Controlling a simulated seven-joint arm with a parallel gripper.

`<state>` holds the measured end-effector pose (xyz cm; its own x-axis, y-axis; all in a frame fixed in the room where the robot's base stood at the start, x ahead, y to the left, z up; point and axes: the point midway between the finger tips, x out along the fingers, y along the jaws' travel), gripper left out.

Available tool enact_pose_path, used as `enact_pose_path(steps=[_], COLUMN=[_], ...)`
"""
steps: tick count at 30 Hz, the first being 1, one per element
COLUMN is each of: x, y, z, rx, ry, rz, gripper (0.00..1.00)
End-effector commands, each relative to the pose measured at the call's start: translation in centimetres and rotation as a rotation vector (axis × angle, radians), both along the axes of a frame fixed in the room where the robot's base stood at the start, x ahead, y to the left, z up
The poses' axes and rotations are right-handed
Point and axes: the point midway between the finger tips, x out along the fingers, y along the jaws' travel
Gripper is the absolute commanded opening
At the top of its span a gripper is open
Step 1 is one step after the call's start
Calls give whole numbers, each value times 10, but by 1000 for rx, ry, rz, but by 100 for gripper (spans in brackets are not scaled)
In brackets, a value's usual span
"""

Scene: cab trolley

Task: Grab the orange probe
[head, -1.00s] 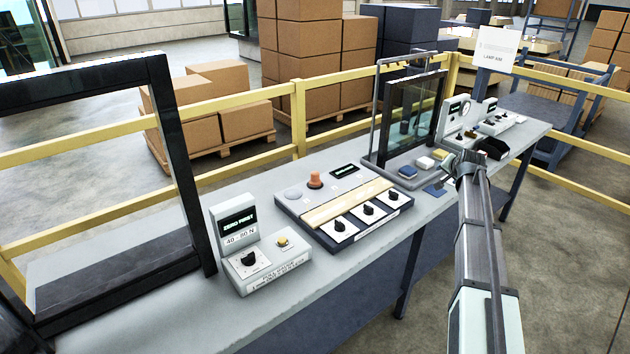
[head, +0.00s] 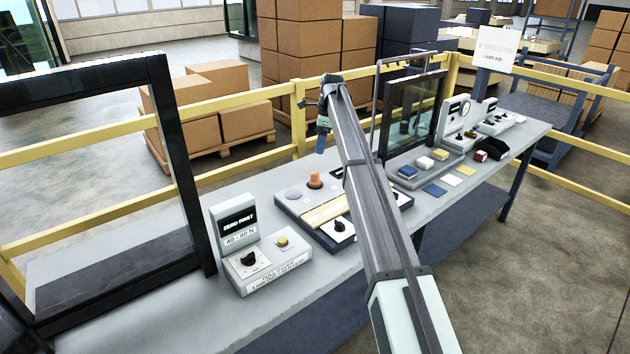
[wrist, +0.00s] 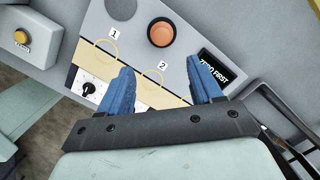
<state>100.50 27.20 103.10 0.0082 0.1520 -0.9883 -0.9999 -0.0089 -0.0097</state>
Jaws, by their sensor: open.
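The orange probe (head: 315,180) stands upright on the back part of the dark-framed panel (head: 284,202), between a grey round disc (head: 294,194) and my arm. In the wrist view the orange probe (wrist: 161,33) shows from above as a round orange top in a dark ring. My gripper (head: 321,143) is above the panel, over the probe's area, apart from it. In the wrist view its two blue fingers (wrist: 163,82) are spread with nothing between them, and the probe lies ahead of the fingertips, roughly centred between them.
A gauge box with a display (head: 240,225) stands left of the panel. A wooden strip (head: 328,211) crosses the panel, with black knobs (head: 340,228) in front. A framed glass screen (head: 415,115) stands to the right. A yellow rail (head: 280,92) runs behind the table.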

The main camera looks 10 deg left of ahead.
Motion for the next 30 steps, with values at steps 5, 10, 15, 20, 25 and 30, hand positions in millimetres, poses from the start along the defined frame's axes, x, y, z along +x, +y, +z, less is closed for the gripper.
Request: enact_pose_path(steps=[5,10,15,20,25,30], x=[-2,-2,-2,-1,-1,2], y=[6,9,13,16,17,19], z=[-7,-30,-60,-79,-87,-101], rx=[-4,-4,-4,-3,-3,-3], ry=[13,14,13,10,10,10], rz=[-11,-10,-9,-9,-9,-9], gripper=[65,65,65,65,65,65])
